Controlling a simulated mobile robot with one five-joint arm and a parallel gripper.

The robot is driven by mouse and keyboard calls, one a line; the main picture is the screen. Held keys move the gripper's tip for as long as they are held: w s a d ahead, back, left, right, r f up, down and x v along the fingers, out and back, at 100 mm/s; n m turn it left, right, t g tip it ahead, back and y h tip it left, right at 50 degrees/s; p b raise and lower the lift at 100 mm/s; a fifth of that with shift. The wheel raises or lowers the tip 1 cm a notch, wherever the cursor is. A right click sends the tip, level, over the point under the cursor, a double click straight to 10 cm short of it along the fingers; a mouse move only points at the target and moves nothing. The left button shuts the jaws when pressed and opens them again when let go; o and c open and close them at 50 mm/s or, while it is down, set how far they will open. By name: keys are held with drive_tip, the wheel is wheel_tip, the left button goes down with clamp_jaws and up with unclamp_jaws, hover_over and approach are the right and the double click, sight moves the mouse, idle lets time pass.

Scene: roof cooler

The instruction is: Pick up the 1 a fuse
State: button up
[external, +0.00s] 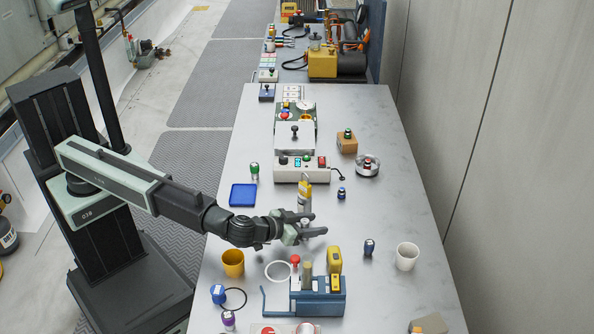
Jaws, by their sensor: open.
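My gripper (318,224) is open above the middle of the grey table, its fingers pointing right. I see nothing clearly held between the fingers. Several small capped cylinders that may be fuses stand about, their labels too small to read, so I cannot tell which is the 1 A fuse. A small blue one (342,193) stands just beyond the fingertips, apart from them. A dark blue one (369,247) stands to the right and nearer the camera. A green-topped one (254,172) is behind a blue tray. A red-and-green one (367,164) sits in a round clear dish.
A yellow-topped tool (304,192) stands close behind my gripper. A blue rack (318,302) with a yellow device is in front. An orange cup (233,263), white cup (407,256) and blue tray (243,195) stand around. The table's right side is mostly clear.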

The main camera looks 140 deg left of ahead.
clamp_jaws()
drive_tip(key=shift+r, duration=0.1)
